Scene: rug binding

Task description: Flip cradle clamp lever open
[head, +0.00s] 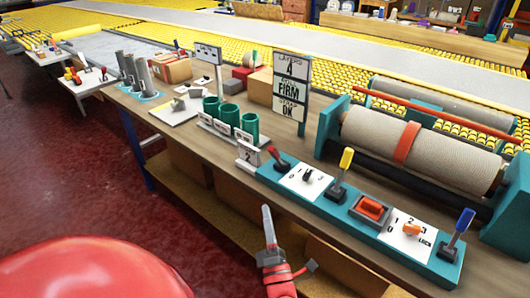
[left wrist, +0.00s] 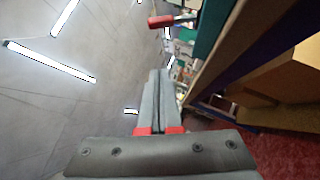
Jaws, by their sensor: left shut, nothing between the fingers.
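A teal control panel (head: 385,243) runs along the bench's front edge, before the teal cradle (head: 334,118) that holds a beige roll (head: 432,150) with an orange band. On it stand a red-handled lever (head: 278,158), a yellow-handled lever (head: 341,175) and a blue-handled lever (head: 457,235), all upright or tilted; no label shows which one is the cradle clamp lever. My left gripper (head: 267,211) is shut and empty, pointing up in front of the bench edge, apart from the levers. In the left wrist view its closed fingers (left wrist: 159,75) point toward a red-handled lever (left wrist: 172,20) seen sideways.
The wooden bench (head: 215,160) carries green cups (head: 228,113), cardboard boxes and a sign reading "FIRM" (head: 290,88). A lower shelf with boxes lies under the bench. Orange switches and knobs sit between the levers. Red floor (head: 70,180) is clear at left.

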